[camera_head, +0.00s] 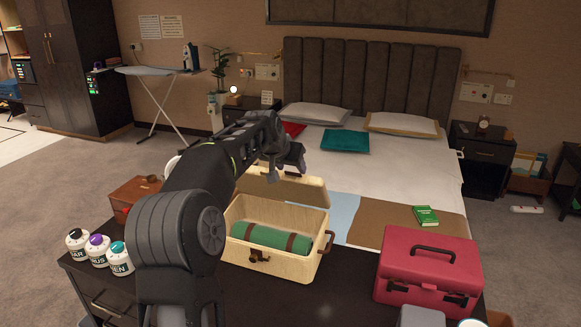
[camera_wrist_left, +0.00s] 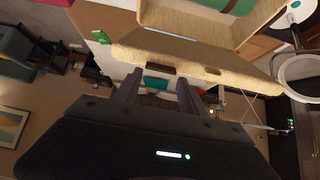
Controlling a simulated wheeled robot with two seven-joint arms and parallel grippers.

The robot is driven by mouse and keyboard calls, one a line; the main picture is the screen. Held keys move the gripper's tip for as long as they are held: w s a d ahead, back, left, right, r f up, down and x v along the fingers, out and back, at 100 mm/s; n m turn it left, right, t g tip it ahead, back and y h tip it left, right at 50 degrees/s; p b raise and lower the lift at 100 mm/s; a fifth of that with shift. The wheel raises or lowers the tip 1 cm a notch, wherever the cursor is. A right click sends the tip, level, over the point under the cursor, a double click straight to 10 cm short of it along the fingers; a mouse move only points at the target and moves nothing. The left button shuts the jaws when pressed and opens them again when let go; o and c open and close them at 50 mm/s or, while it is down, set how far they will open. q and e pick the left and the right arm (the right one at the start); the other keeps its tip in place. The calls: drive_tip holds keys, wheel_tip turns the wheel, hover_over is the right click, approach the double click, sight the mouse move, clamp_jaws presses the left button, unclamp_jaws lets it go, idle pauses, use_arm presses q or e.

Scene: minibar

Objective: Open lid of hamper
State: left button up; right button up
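The hamper (camera_head: 270,264) is a pale tan box with brown fittings, standing on the dark cabinet top. Its lid (camera_head: 300,191) is raised at the back, and a green roll (camera_head: 270,241) with brown straps shows inside. My left gripper (camera_head: 287,168) is just above and behind the lid's upper edge, its arm passing over the hamper's left side. In the left wrist view, the gripper's two fingers (camera_wrist_left: 156,90) are spread with a gap between them, close to the lid (camera_wrist_left: 190,62). Whether they touch it is unclear. My right gripper is not in view.
A red case (camera_head: 425,270) stands right of the hamper. A brown box (camera_head: 135,192) and several white jars (camera_head: 98,248) are on the left. A bed (camera_head: 400,170) with pillows lies behind. The dark cabinet top (camera_head: 345,275) has a bare strip between hamper and red case.

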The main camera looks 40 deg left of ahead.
use_arm(q)
drive_tip(key=o, duration=0.4)
drive_tip(key=shift+c, duration=0.2)
drive_tip(key=shift+s, duration=0.1)
drive_tip(key=b+v, duration=0.1)
drive_tip(key=v, duration=0.6)
drive_tip(key=shift+s+r+b, duration=0.2)
drive_tip(key=shift+r+b, duration=0.05)
drive_tip(key=shift+b, duration=0.15)
drive_tip(key=shift+d, duration=0.15)
